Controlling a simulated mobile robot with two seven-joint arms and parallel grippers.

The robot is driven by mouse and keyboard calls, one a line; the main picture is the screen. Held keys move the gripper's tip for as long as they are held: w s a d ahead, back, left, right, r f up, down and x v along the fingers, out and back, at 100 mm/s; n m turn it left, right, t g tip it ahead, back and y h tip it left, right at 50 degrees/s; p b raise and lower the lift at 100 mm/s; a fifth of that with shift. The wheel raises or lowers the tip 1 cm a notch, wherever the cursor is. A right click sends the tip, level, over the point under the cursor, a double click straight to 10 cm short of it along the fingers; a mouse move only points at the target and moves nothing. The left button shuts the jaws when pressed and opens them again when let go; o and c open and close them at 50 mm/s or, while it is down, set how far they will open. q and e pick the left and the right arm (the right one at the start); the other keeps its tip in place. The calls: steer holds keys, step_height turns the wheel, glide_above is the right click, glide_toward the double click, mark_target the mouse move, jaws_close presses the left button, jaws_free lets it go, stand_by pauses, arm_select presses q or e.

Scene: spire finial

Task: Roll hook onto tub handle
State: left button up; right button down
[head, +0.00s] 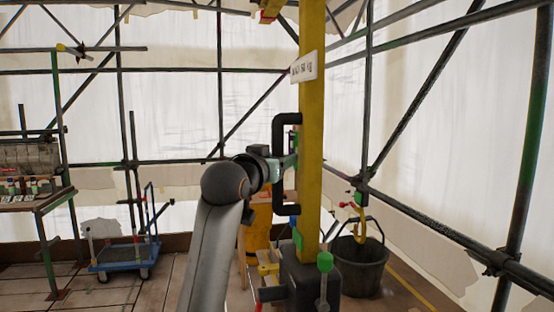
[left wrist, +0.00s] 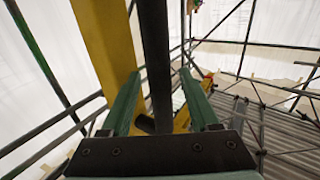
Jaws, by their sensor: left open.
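A yellow hook (head: 361,229) hangs at the right in the head view, above a black tub (head: 359,270). The raised tub handle (head: 379,228) is a thin dark loop close to the hook. I cannot tell whether they touch. My left gripper (head: 291,160) is at the black C-shaped handle (head: 278,127) on the yellow post (head: 312,110). In the left wrist view its green fingers (left wrist: 157,78) are open, one on each side of the black bar (left wrist: 155,40). They look apart from it. My right gripper is not in view.
Scaffold poles (head: 220,90) and white sheeting surround the deck. A blue trolley (head: 125,257) and a bench (head: 35,200) stand at the left. A dark block with a green-knobbed lever (head: 325,262) sits at the post's foot.

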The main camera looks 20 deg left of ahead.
arm_select(q)
steer(key=shift+s, duration=0.1)
steer(key=s+b, duration=0.3)
steer(key=s, duration=0.9)
steer(key=shift+s, duration=0.2)
